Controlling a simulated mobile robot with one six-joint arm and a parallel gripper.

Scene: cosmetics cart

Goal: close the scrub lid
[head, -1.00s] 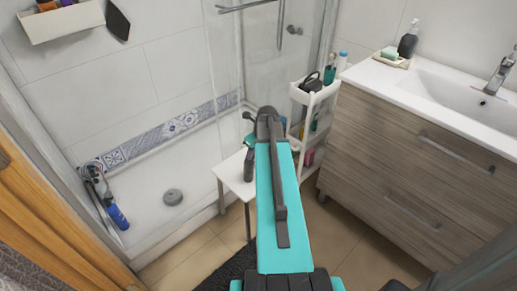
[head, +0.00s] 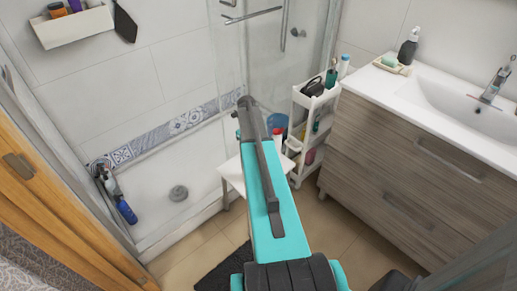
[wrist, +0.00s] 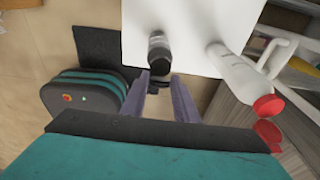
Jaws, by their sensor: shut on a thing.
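In the wrist view, a small dark container (wrist: 158,50) with a grey band, which looks like the scrub, shows at the edge of the white stool top (wrist: 185,20). My gripper (wrist: 160,80) is shut on its near end, with one finger on each side. I cannot tell from here whether its lid is open or shut. In the head view my arm (head: 262,190) reaches toward the stool (head: 232,178) and hides the container and the fingertips.
A white bottle with a red cap (wrist: 240,80) is right of my gripper in the wrist view. A white shelf cart (head: 312,105) with several bottles stands beyond the stool. The wooden vanity (head: 400,170) is at right. A dark mat (head: 222,270) lies on the floor.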

